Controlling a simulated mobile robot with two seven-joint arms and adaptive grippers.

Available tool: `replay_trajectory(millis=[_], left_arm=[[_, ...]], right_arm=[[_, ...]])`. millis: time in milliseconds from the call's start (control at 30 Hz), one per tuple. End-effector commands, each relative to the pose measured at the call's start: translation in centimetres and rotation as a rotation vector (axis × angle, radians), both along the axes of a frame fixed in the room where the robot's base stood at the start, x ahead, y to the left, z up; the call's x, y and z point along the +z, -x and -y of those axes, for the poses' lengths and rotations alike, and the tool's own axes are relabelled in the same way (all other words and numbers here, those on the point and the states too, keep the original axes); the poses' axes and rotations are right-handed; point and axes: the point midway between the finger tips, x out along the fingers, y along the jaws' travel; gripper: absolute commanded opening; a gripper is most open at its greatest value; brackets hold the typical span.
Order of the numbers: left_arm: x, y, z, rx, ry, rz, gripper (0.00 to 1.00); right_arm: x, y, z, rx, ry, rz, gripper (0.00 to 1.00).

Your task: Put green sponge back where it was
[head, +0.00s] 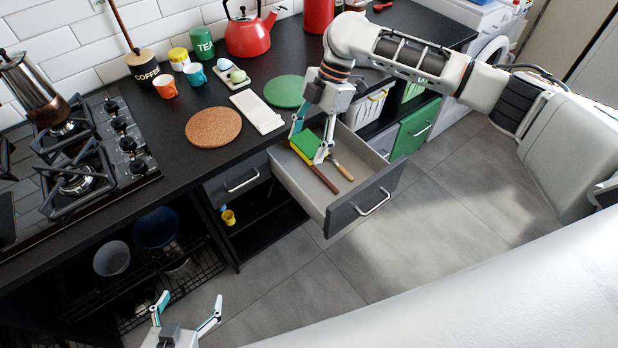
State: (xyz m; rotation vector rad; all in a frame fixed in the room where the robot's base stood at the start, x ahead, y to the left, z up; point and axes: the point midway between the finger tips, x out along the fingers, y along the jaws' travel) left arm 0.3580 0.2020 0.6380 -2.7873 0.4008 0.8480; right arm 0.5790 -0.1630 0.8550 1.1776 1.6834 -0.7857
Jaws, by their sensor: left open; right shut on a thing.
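The green sponge (303,143) is between the fingers of my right gripper (311,146), which is shut on it. The gripper points down into the open grey drawer (342,214) under the worktop. The sponge is over the back part of the drawer, and I cannot tell whether it touches the bottom. My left gripper (190,304) is open and empty, low at the bottom left, in front of the lower shelves.
A wooden-handled tool (343,171) and a dark brown stick-like thing (322,180) lie in the drawer. On the worktop are a cork mat (213,127), a white tray (257,111), a green round mat (286,91) and a red kettle (249,36). The gas hob (125,146) is at left.

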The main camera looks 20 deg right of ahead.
Motion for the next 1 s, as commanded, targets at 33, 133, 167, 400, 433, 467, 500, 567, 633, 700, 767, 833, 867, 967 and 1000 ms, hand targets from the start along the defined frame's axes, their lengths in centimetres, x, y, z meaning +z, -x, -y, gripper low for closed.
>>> replay_trajectory(millis=[33,133,167,400,433,467,500,567,633,700,767,833,867,967,1000], left_arm=[[-0.6,0.2,0.0,0.0,-0.001,-0.005,0.82],[-1.3,0.4,0.0,0.0,-0.002,-0.011,0.82],[-1.5,0.4,0.0,0.0,-0.002,-0.013,0.82],[-2.2,0.7,-0.1,0.0,-0.003,-0.02,0.82],[-2.2,0.7,-0.1,0.0,-0.003,-0.02,0.82],[-2.2,0.7,-0.1,0.0,-0.003,-0.02,0.82],[-2.3,0.7,-0.1,0.0,-0.003,-0.02,0.82],[-2.4,0.7,-0.1,0.0,-0.003,-0.02,0.82],[-2.5,0.7,-0.1,0.0,-0.003,-0.02,0.82],[-2.6,0.6,-0.1,-0.001,-0.005,-0.019,0.82],[-2.7,0.6,-0.1,-0.001,-0.007,-0.016,0.82],[-2.7,0.5,-0.1,-0.003,-0.009,-0.013,0.82],[-2.7,0.4,-0.1,-0.002,-0.01,-0.013,0.82],[-2.5,0.2,-0.2,-0.002,-0.012,-0.01,0.82],[-2.5,0.2,-0.2,-0.001,-0.012,-0.009,0.82]], right_arm=[[-1.7,0.1,0.0,0.0,-0.001,-0.005,0.38],[-4.0,0.1,0.0,0.0,0.0,-0.005,0.38],[-4.6,0.1,0.0,-0.002,-0.001,-0.004,0.38],[-7.1,0.0,0.0,0.0,0.0,0.0,0.38],[-7.2,0.0,0.0,0.001,0.0,0.0,0.38],[-7.3,0.0,0.0,0.001,0.0,0.0,0.38],[-7.5,0.0,0.0,0.001,0.0,0.0,0.38],[-8.1,0.0,0.0,0.0,-0.001,-0.001,0.38],[-9.1,0.1,0.0,-0.001,0.0,-0.003,0.38],[-10.4,0.1,0.0,0.001,0.0,-0.004,0.38],[-11.5,0.1,0.0,-0.002,-0.001,-0.004,0.38],[-12.5,0.1,0.0,0.0,0.001,-0.003,0.38],[-12.8,0.1,0.0,-0.001,0.001,-0.002,0.38],[-13.0,0.0,0.0,-0.001,0.0,0.0,0.38],[-12.9,0.0,0.0,0.0,0.0,0.001,0.38]])
